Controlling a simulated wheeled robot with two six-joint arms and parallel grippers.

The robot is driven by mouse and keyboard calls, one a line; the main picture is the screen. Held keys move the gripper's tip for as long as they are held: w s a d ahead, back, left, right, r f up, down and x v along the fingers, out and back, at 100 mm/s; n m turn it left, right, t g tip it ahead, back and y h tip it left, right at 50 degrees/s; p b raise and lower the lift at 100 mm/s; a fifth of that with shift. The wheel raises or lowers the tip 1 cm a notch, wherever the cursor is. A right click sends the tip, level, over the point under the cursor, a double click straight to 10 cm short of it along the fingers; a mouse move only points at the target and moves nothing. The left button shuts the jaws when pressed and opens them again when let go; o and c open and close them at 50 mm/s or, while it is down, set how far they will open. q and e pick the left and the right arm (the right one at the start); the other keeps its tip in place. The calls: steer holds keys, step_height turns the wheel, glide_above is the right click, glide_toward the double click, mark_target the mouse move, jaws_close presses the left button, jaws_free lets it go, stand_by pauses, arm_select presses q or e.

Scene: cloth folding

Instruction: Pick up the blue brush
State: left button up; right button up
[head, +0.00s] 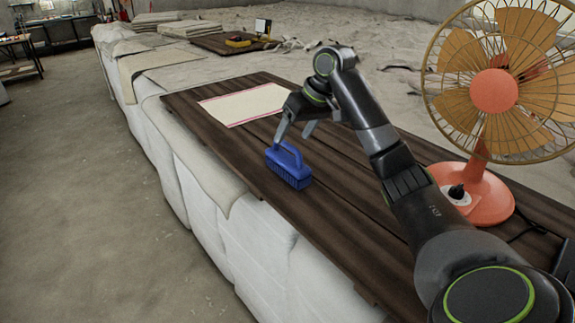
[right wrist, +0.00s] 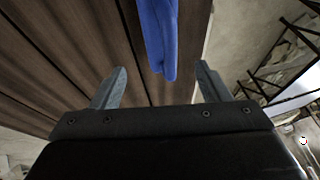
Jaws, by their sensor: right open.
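The blue brush (head: 289,168) stands on the dark wooden board, bristles down and handle up, near the board's left edge. My right gripper (head: 296,131) is just above and behind the brush in the head view, fingers pointing down. In the right wrist view the right gripper (right wrist: 160,88) is open, its two fingers wide apart. The blue brush (right wrist: 160,40) shows between and beyond the fingertips, and I see no finger touching it. My left gripper is not in view.
The dark wooden board (head: 340,225) lies on white wrapped blocks. A cream cloth with a red border (head: 243,104) lies flat behind the brush. An orange fan (head: 490,95) stands at the right, close to my right arm. The board left of the brush is narrow and drops to the floor.

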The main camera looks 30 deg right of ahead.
mark_target(283, 154)
steer(key=shift+a+f, duration=0.2)
steer(key=shift+f, duration=0.1)
steer(key=shift+a+f, duration=0.1)
steer(key=shift+f, duration=0.05)
steer(key=shift+w+a+f+p, duration=0.1)
steer(key=shift+a+f+p, duration=0.1)
steer(key=shift+p, duration=0.15)
steer(key=p+x, duration=0.1)
steer(key=x, duration=0.3)
steer(key=shift+d+p, duration=0.15)
steer(key=shift+p, duration=0.25)
steer(key=shift+w+f, duration=0.15)
steer(key=shift+f, duration=0.25)
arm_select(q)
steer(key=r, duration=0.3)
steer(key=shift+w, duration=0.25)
arm_select(e)
steer(key=c, duration=1.1)
